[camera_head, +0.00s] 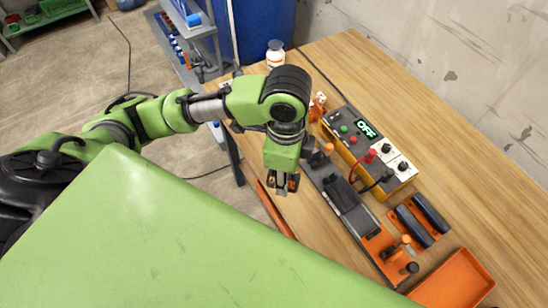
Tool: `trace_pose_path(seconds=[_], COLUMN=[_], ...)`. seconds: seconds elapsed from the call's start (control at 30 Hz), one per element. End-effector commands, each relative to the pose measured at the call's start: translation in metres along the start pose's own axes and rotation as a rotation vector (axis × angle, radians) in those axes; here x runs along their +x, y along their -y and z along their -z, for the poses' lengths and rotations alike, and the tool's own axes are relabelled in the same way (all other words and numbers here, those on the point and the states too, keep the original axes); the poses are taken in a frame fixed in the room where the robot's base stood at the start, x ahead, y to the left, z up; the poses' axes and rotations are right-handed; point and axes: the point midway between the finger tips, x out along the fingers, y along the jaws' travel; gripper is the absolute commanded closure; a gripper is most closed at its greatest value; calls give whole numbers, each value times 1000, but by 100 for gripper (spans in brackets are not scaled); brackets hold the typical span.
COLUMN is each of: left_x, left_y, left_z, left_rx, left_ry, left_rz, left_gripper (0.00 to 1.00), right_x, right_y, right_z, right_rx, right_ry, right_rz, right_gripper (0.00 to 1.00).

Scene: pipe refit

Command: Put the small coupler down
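My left gripper (283,186) points down beside the left edge of the wooden workbench (478,170), left of the dark fixture rail. Its fingertips are small and partly turned away, so I cannot tell whether they are open or shut, or hold anything. I cannot make out a small coupler for certain. Small orange fittings (318,104) stand on the bench behind the gripper, partly hidden by the arm. My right gripper is not in view.
A control box (367,150) with an "OFF" display stands on the bench. Beside it lie the dark rail with orange clamps (380,246), two dark-handled tools (420,220) and an orange tray (455,285). A white bottle (275,53) stands at the far corner. The bench's right side is clear.

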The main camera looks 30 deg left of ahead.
Motion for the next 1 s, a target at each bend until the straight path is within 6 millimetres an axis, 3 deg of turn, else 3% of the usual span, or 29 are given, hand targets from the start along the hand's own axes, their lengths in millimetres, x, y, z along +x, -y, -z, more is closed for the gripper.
trace_pose_path(seconds=[0.2,0.4,0.63,0.97,1.0], left_x=[-9,-16,-13,20,30], left_y=[2,3,14,81,86], left_z=[12,17,10,-35,-38], left_rx=[426,676,753,748,750], left_ry=[8,19,24,25,24], left_rz=[8,8,4,4,1], left_gripper=[91,91,91,91,91], right_x=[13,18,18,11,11], right_y=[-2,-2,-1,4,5], right_z=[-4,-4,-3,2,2], right_rx=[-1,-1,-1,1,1], right_ry=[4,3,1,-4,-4], right_rz=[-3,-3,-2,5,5], right_gripper=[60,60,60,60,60])
